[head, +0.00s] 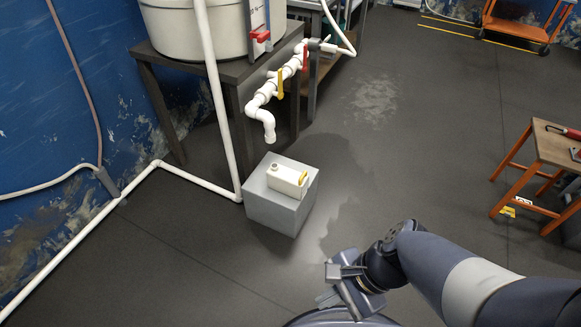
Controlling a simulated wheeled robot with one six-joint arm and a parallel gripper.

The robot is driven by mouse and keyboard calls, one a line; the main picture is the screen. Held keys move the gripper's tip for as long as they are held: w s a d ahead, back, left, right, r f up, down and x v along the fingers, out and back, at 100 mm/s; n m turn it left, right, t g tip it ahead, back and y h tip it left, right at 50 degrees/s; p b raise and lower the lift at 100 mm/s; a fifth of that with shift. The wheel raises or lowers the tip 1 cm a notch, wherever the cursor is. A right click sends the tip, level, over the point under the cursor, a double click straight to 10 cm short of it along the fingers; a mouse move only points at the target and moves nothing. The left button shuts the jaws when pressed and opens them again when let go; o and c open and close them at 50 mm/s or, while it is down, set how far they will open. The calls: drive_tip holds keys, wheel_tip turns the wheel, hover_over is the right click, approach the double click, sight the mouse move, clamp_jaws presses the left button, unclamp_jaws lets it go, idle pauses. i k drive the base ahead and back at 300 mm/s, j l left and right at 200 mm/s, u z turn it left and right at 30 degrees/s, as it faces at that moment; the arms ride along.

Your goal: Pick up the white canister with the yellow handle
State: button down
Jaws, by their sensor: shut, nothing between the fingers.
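The white canister (284,181) sits on top of a grey box (277,214) below a white pipe outlet. Its yellow handle (303,178) is on its right end, and a small cap shows on its left top. My gripper (330,283) is at the lower middle of the view, to the right of and nearer than the grey box. It is shut and empty, and apart from the canister. The canister is fully in sight.
A dark table (215,85) with a large white tank (200,28) stands behind the box. White pipes with a yellow valve (281,83) hang above the canister. A wooden stool (555,150) with orange legs is at right. The floor between is clear.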

sight(292, 183)
drive_tip(key=i+u, duration=0.2)
drive_tip(key=u, duration=0.2)
drive_tip(key=i+u, duration=0.45)
drive_tip(key=u, duration=0.3)
drive_tip(key=i+l+u, duration=0.1)
drive_tip(key=u, duration=0.25)
drive_tip(key=i, duration=0.1)
